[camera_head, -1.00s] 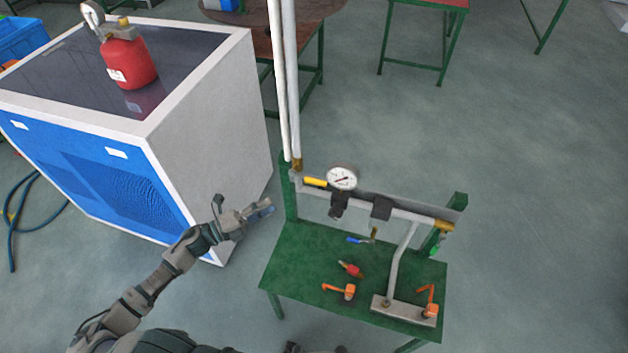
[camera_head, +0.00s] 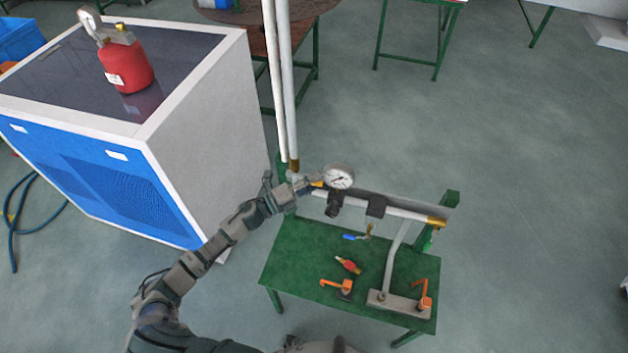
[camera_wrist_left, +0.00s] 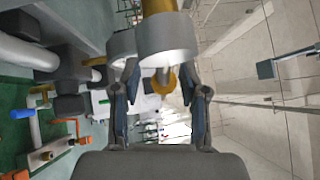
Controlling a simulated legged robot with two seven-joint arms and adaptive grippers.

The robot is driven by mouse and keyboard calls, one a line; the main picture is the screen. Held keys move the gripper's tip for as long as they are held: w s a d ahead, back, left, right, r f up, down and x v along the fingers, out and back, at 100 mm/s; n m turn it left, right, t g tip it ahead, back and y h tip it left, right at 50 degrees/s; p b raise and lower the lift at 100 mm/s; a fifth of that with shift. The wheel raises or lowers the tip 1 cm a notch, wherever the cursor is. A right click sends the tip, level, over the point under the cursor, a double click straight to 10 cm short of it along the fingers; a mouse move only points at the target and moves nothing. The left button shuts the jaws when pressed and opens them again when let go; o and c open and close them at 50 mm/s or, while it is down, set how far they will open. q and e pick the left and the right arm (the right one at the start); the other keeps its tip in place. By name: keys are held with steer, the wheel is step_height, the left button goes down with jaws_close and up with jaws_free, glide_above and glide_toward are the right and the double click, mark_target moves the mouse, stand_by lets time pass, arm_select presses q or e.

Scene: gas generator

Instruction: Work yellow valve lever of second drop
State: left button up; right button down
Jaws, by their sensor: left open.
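The yellow valve lever (camera_head: 317,184) shows as a small yellow patch beside the white round gauge (camera_head: 339,177), at the left end of the grey pipe. My left gripper (camera_head: 303,184) is at that pipe end, and its tips partly hide the lever. In the left wrist view the gripper (camera_wrist_left: 161,105) is open. A grey pipe collar (camera_wrist_left: 165,38) lies ahead of its fingers, with a yellow round part (camera_wrist_left: 164,80) visible between them. I cannot tell whether the fingers touch anything. My right gripper is not in view.
A green table (camera_head: 300,256) carries the pipe rig, a blue-handled valve (camera_head: 354,237), a red tool (camera_head: 348,265) and orange-handled valves (camera_head: 335,284). Tall white pipes (camera_head: 281,90) rise behind my gripper. A white and blue cabinet (camera_head: 205,130) with a red canister (camera_head: 127,67) stands left.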

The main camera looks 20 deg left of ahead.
arm_select(q)
steer(key=shift+a, duration=0.15)
jaws_close()
